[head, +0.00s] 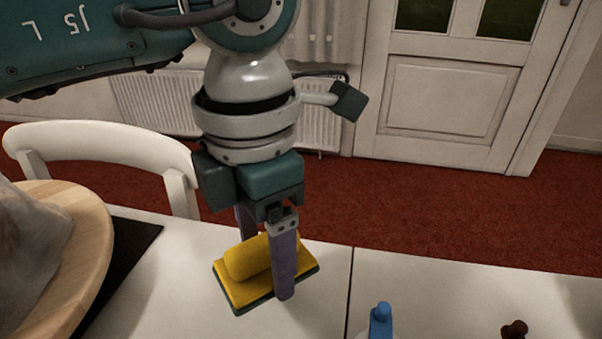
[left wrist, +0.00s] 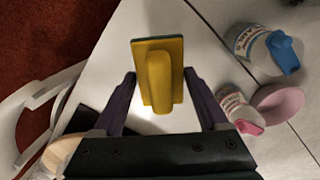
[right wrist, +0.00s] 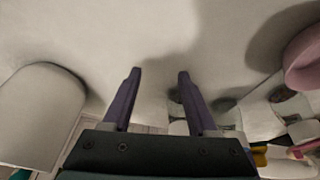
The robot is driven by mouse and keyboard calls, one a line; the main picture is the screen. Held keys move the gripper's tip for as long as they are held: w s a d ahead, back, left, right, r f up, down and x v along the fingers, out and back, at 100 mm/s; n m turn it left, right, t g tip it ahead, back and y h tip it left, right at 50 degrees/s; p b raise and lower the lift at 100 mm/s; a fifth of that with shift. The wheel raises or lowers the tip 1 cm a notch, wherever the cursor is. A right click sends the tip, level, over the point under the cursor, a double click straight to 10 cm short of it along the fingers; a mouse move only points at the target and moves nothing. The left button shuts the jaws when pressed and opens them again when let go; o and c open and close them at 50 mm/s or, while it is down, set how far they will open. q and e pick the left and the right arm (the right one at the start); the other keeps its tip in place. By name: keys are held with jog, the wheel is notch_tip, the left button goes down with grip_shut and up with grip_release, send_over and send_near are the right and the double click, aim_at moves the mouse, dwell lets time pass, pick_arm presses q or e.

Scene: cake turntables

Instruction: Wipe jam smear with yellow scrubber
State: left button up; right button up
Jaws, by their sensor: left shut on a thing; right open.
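The yellow scrubber (head: 235,292) is a flat block with a dark green base and a raised yellow handle. It is at the white table top, low in the head view; I cannot tell whether it touches the surface. It also shows in the left wrist view (left wrist: 158,75). My left gripper (head: 264,268) points down and is shut on the scrubber, one finger on each side. The fingers also show in the left wrist view (left wrist: 160,73). My right gripper (right wrist: 160,73) is open and empty over a pale surface, outside the head view. I see no jam smear.
A round wooden board (head: 95,235) stands over a black mat (head: 130,250) at left. A blue-capped jar (left wrist: 245,45), a pink-capped bottle (left wrist: 232,102) and a pink bowl (left wrist: 285,103) stand nearby. A white chair (head: 110,140) is behind the table. A seam crosses the table.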

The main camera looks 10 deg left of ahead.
pick_arm(q)
jog(key=shift+r, duration=0.25)
pick_arm(e)
jog(key=shift+r, duration=0.25)
pick_arm(q)
jog(key=shift+r+p, duration=1.05)
jog(key=shift+r, duration=0.4)
pick_arm(e)
jog(key=shift+r, duration=1.1)
